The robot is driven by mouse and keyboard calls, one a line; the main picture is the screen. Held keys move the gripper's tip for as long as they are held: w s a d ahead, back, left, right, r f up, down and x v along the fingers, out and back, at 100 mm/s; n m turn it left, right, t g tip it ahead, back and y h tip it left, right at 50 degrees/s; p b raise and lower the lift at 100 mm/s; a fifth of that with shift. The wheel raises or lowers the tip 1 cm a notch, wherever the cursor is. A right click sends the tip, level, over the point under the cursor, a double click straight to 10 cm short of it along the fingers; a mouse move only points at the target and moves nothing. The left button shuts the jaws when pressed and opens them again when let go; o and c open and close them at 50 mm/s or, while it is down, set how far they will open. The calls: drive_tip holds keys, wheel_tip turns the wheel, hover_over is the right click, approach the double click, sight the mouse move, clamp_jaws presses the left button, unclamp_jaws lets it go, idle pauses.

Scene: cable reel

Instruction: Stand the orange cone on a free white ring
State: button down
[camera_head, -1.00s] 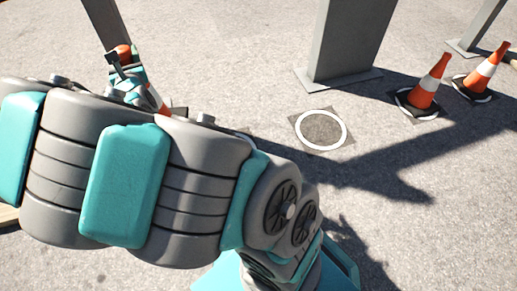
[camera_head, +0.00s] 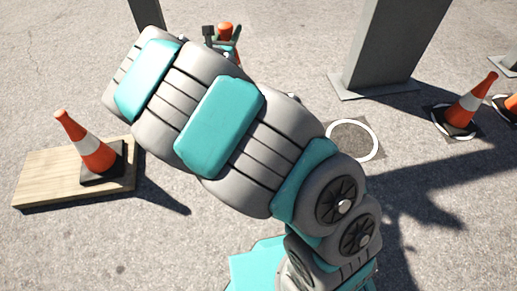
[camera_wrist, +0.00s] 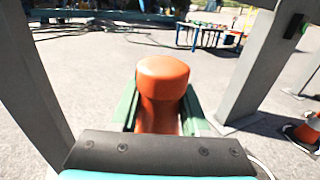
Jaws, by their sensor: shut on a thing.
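My gripper (camera_wrist: 161,100) is shut on an orange cone (camera_wrist: 163,78), with one green finger on each side of its top. In the head view the cone's orange tip (camera_head: 226,28) shows beyond my arm; its lower part is mostly hidden. A white ring (camera_head: 376,142) on a dark square lies on the ground right of my arm, which covers its left edge. Nothing stands on the part I see. A second orange cone (camera_head: 85,143) stands on a wooden board (camera_head: 45,180) at the left.
A cone (camera_head: 467,106) stands on a ringed mat at the right, with another cone (camera_head: 509,104) cut by the edge. A thick grey post (camera_head: 395,45) rises behind the free ring, and a thinner post (camera_head: 146,12) stands at the back left. Open asphalt lies between.

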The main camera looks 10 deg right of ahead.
drive_tip(key=a+f+h, duration=0.1)
drive_tip(key=f+m+g, duration=0.1)
drive_tip(key=a+f+h, duration=0.1)
drive_tip(key=f, duration=0.1)
drive_tip(key=shift+s+a+m+h, duration=0.3)
drive_tip(key=shift+m, duration=0.1)
drive_tip(key=s+a+f+m+g+h, duration=0.1)
drive_tip(key=s+f+m+g+h, duration=0.3)
drive_tip(key=s+f, duration=0.4)
drive_tip(key=s+a+f+m+g+h, duration=0.1)
drive_tip(key=s+f+m+g+h, duration=0.35)
drive_tip(key=f, duration=0.65)
drive_tip(key=w+d+f, duration=0.2)
drive_tip(key=w+d, duration=0.1)
drive_tip(key=d, duration=0.4)
drive_tip(key=w+d+f+n+y, duration=0.1)
drive_tip(key=w+d+f, duration=0.1)
drive_tip(key=d, duration=0.4)
drive_tip(key=shift+w+d+f, duration=0.3)
drive_tip(key=shift+w+d, duration=0.05)
drive_tip(key=shift+w, duration=0.15)
drive_tip(key=shift+y, duration=0.25)
drive_tip(key=shift+c, duration=1.8)
unclamp_jaws()
drive_tip(key=shift+f, duration=0.1)
